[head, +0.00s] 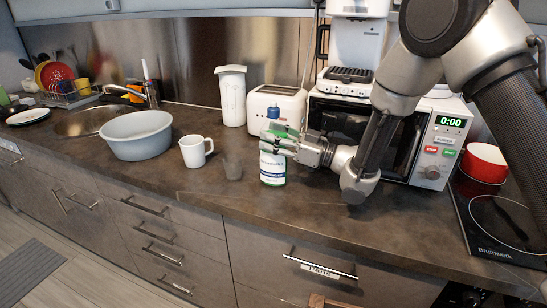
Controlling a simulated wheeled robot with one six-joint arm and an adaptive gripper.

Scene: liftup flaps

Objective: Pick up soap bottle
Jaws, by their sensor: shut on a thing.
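The soap bottle (272,170) is white with a blue-green label and stands upright on or just at the dark counter, near its middle; I cannot tell whether its base touches the surface. My gripper (277,142) comes in from the right and is shut on the upper part of the bottle. Its green-tipped fingers hide part of the bottle's neck, and a blue top shows above them.
A toaster (275,104) and a microwave (437,147) stand behind. The counter's front strip is clear.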

